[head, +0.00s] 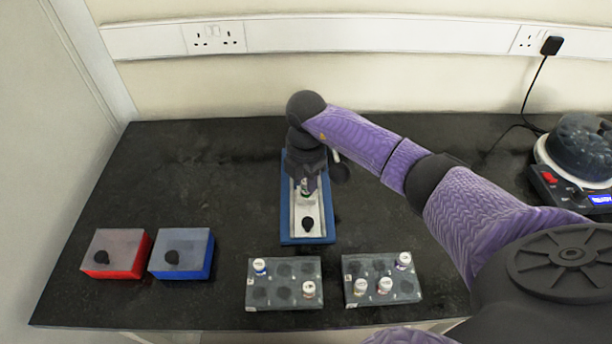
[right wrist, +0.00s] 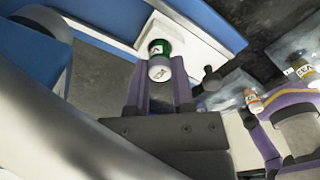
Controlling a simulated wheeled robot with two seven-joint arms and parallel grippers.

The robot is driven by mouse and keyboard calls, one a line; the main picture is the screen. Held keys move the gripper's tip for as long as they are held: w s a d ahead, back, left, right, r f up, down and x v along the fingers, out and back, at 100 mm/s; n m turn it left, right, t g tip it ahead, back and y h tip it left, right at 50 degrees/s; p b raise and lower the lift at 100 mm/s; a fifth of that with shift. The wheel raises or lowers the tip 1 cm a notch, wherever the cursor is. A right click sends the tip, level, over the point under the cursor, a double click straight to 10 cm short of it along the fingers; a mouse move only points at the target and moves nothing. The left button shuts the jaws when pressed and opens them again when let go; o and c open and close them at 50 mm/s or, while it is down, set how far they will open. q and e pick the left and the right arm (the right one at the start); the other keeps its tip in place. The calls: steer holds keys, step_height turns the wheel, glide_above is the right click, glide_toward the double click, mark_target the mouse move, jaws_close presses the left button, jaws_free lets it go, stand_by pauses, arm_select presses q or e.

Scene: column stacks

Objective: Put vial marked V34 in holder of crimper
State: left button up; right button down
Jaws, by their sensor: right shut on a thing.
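My right gripper (head: 308,182) is over the crimper, which has a blue base (head: 286,215) and a pale top plate with a black knob. The vial is between the purple fingers, at the crimper's pale part (right wrist: 185,40). I cannot tell whether it touches the holder, which is largely hidden by the gripper. My left gripper is not in view.
Two grey racks, left (head: 284,265) and right (head: 409,287), hold several white-capped vials in front of the crimper. A red box (head: 101,273) and a blue box (head: 167,274) stand at left. A round device (head: 549,187) stands at far right.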

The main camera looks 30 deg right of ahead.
steer(key=shift+f, duration=0.25)
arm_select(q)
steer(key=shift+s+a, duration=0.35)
arm_select(e)
steer(key=c, duration=0.5)
jaws_free()
steer(key=shift+c, duration=0.2)
steer(key=shift+o, duration=2.3)
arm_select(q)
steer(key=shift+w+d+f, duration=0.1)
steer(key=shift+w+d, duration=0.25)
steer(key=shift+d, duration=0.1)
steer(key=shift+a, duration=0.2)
arm_select(e)
steer(key=shift+r, duration=0.1)
